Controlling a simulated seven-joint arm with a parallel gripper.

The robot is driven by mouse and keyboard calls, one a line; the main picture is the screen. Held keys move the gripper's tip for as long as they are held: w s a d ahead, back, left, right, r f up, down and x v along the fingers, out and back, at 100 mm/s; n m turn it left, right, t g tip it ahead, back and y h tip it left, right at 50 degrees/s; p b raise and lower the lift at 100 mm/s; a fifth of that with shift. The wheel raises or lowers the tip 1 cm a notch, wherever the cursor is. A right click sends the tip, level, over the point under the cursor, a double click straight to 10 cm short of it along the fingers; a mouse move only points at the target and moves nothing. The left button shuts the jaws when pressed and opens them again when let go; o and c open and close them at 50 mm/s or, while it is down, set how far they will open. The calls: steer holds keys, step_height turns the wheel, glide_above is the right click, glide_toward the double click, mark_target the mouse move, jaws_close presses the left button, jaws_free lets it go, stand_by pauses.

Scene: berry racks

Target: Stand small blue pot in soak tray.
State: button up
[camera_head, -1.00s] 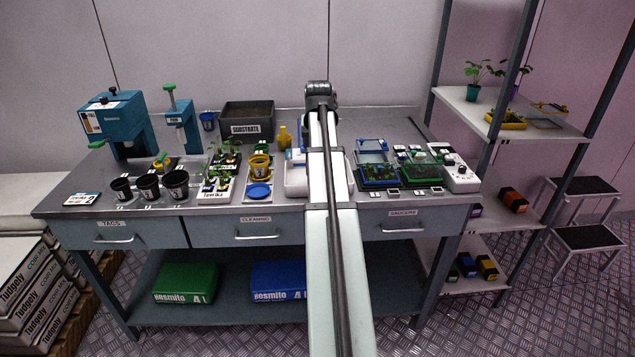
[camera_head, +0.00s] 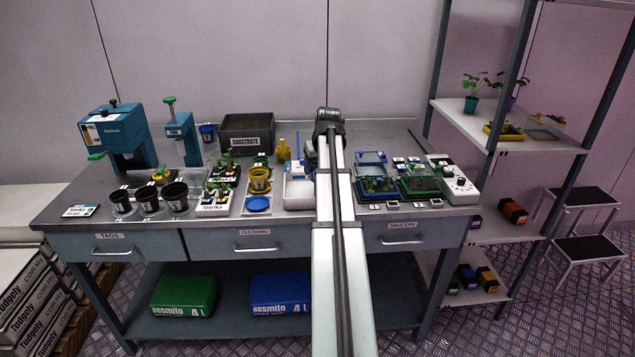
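A small blue pot (camera_head: 207,131) stands at the back of the bench, between the teal press and the substrate box. A white tray (camera_head: 297,199) lies on the bench just left of my arm and is partly covered by it; I cannot tell for sure that it is the soak tray. My gripper (camera_head: 310,150) is mostly hidden behind my own arm, over the back middle of the bench. Its fingers cannot be made out, nor whether they hold anything. It is well to the right of the blue pot.
The substrate box (camera_head: 247,134) and a yellow bottle (camera_head: 283,150) stand between the blue pot and my arm. Black pots (camera_head: 148,198), a yellow pot (camera_head: 259,180) and a blue saucer (camera_head: 257,204) are in front. Planted trays (camera_head: 378,187) and a white device (camera_head: 456,182) fill the right.

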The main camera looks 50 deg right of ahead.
steer(key=shift+f, duration=2.65)
steer(key=shift+f, duration=0.15)
steer(key=o, duration=1)
steer(key=shift+o, duration=0.2)
steer(key=v, duration=1.2)
